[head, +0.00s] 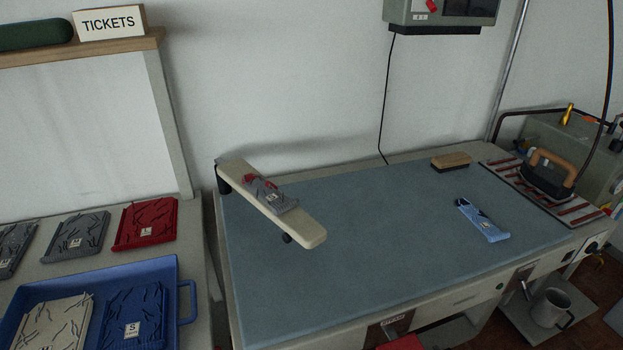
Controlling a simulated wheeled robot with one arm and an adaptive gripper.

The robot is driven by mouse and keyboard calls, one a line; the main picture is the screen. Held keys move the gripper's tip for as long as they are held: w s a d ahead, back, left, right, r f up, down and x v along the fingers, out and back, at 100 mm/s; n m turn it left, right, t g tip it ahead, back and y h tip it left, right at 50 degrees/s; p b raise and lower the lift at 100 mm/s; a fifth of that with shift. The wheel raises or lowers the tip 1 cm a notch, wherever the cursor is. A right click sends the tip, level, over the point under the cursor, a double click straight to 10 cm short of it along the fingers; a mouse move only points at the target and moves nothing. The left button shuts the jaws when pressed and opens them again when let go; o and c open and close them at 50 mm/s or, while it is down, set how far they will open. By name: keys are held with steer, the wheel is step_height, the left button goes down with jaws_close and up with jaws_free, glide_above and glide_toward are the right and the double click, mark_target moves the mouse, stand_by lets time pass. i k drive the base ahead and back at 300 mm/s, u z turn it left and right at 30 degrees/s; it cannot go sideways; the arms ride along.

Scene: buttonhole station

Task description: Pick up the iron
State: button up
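The iron (549,176) stands at the right end of the table. It has a dark body and a tan-brown handle. It rests on a white pad with red-brown stripes (507,172). A dark cord rises from near the iron toward the top right of the picture. The iron's underside is hidden. My gripper is not in view.
The blue-grey tabletop (370,255) is mostly clear. It bears a narrow sleeve board (305,229) with a grey folded piece, a brush (451,161) and a light-blue folded piece (484,220). A blue tray (177,275) is left.

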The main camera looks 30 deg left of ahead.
mark_target(558, 189)
steer(key=u, duration=1.25)
steer(key=k, duration=0.45)
steer(key=u, duration=0.45)
steer(key=i, duration=0.5)
steer(key=z, duration=2.55)
steer(key=i, duration=1.05)
